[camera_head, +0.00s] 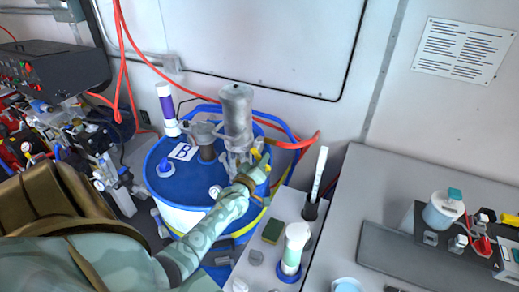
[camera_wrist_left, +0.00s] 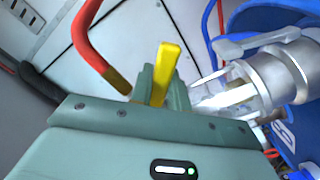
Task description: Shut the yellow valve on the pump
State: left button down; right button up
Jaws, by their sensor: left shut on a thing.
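The yellow valve (camera_head: 257,153) is on the side of the grey pump (camera_head: 236,115), which stands on a blue drum (camera_head: 163,181) marked B. My left gripper (camera_head: 262,163) has reached across the drum to the valve. In the left wrist view the yellow handle (camera_wrist_left: 167,66) stands up between the green fingers (camera_wrist_left: 160,88), which are shut on it. The valve's body is mostly hidden behind the gripper. The pump's metal parts (camera_wrist_left: 262,82) show just to the right. My right gripper is not in view.
A red hose (camera_head: 297,143) runs to the pump area, and its end shows close to the fingers in the left wrist view (camera_wrist_left: 92,45). A grey bench (camera_head: 345,240) with bottles lies to the right. A purple-and-white tube (camera_head: 167,108) stands on the drum.

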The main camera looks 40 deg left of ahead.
pick_arm(q)
jog(key=n, duration=0.1)
jog(key=r+n+p, duration=0.1)
jog(key=shift+d+n, duration=0.3)
jog(key=shift+n, duration=0.1)
jog(key=n, duration=0.1)
jog(key=r+n+p, duration=0.1)
jog(key=n, duration=0.1)
jog(key=n+p, duration=0.1)
jog(key=shift+w+d+r+n, duration=0.15)
jog(key=shift+d+n, duration=0.1)
jog(key=shift+n, duration=0.15)
jog(key=c, duration=1.6)
grip_release()
jog(key=shift+v, duration=8.2)
jog(key=shift+a+r, duration=0.1)
jog(key=shift+c, duration=0.4)
